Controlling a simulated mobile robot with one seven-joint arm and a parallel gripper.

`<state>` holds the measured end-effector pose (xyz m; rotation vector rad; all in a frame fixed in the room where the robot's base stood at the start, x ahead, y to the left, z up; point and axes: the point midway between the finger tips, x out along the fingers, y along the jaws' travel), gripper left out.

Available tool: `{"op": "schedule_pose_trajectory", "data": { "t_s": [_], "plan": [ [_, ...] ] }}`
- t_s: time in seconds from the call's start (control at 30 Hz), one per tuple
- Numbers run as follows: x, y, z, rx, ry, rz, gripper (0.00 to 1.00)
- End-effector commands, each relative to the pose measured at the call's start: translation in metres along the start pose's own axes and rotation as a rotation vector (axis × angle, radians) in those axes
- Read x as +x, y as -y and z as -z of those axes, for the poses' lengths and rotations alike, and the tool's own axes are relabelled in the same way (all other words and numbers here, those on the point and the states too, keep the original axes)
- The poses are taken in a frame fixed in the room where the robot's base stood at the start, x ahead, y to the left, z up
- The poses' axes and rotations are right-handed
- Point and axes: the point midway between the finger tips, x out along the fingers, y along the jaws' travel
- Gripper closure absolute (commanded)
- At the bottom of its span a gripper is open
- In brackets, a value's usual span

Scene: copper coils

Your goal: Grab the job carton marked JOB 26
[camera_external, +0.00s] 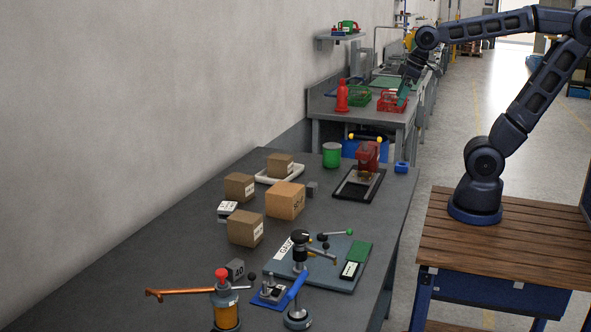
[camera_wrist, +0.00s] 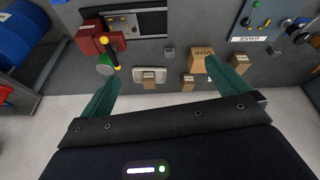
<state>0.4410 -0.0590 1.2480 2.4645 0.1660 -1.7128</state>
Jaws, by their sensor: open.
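Several brown job cartons stand on the dark bench. A larger, lighter carton (camera_external: 285,201) is in the middle, with a darker carton (camera_external: 244,229) in front of it. Another carton (camera_external: 239,187) is behind left, and a small carton (camera_external: 280,165) sits on a white tray. Their labels are too small to read surely, so I cannot tell which is JOB 26. In the wrist view the larger carton (camera_wrist: 202,62) is by the right finger, and the tray carton (camera_wrist: 149,77) lies between the fingers. My gripper (camera_external: 403,93) is open and empty, raised well away from the cartons.
A red press (camera_external: 368,156) stands at the bench's right edge, near a green can (camera_external: 332,155). A gauge plate (camera_external: 340,268) and a lever tool (camera_external: 226,305) occupy the front. A red basket (camera_external: 390,101) is on the farther bench. The bench's left side is clear.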

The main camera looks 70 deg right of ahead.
Motion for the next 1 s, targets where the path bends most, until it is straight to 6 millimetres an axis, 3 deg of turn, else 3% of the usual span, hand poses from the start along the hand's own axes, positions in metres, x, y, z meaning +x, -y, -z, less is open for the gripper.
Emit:
{"op": "schedule_pose_trajectory", "data": {
  "t_s": [0.1, 0.47, 0.77, 1.0],
  "plan": [
    [0.006, 0.008, 0.034, -0.082, 0.023, 0.011, 0.00],
    [0.035, 0.042, 0.129, -0.328, 0.079, 0.046, 0.00],
    [0.079, 0.085, 0.200, -0.532, 0.122, 0.081, 0.00],
    [0.124, 0.129, 0.250, -0.695, 0.153, 0.114, 0.00]
  ]
}}
